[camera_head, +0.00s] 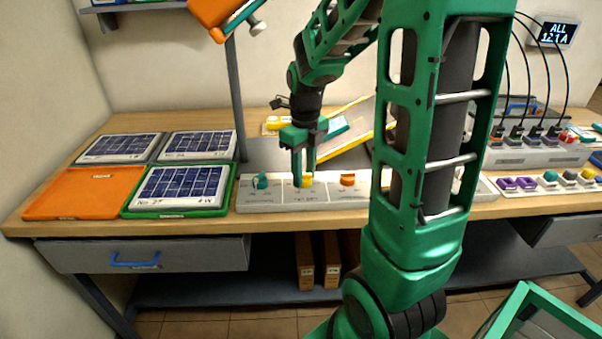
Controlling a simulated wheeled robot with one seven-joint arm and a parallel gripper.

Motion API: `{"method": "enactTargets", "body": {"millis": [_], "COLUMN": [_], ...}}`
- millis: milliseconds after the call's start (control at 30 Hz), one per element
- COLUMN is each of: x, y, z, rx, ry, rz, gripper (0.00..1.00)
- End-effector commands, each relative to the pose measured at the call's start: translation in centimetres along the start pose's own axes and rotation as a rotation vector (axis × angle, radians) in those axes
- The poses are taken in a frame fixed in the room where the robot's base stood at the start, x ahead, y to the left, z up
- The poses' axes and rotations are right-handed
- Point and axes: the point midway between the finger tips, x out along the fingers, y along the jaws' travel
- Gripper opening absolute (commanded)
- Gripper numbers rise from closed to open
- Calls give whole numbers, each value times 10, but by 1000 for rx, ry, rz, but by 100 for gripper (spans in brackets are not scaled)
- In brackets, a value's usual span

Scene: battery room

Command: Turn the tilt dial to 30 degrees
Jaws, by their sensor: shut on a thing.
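A long white control panel (328,197) lies along the front edge of the wooden bench. It carries a teal knob (261,180), a yellow knob (308,180) and an orange knob (347,180). My gripper (304,178) points down over the panel, with its fingers shut on the yellow knob. The fingers hide part of that knob. The panel's lettering and scale marks are too small to read, so I cannot tell which knob is the tilt dial or its angle. My arm hides the panel's right part.
Solar panels stand at the left, one in a green tray (134,211) beside an empty orange tray (68,194). A grey post (236,95) rises behind the control panel. A tilted yellow-edged board (352,134) is behind my gripper. Cabled equipment (540,153) stands at the right.

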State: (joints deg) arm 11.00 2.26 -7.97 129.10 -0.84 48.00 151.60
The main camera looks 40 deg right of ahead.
Motion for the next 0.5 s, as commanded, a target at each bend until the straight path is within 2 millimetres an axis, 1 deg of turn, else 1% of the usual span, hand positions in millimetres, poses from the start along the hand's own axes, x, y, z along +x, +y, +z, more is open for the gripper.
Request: {"method": "enactTargets", "body": {"millis": [33, 200, 233, 267, 300, 500], "x": [-2, -2, -2, -2, -1, -1], "y": [0, 0, 0, 0, 0, 0], "z": [4, 4, 3, 3, 3, 1], "rx": [-5, -5, -5, -5, -4, -2], "ry": [-9, -9, -9, -8, -7, -4], "rz": [-3, -3, -3, -3, -2, -1], "gripper": [10, 10, 39, 46, 51, 51]}}
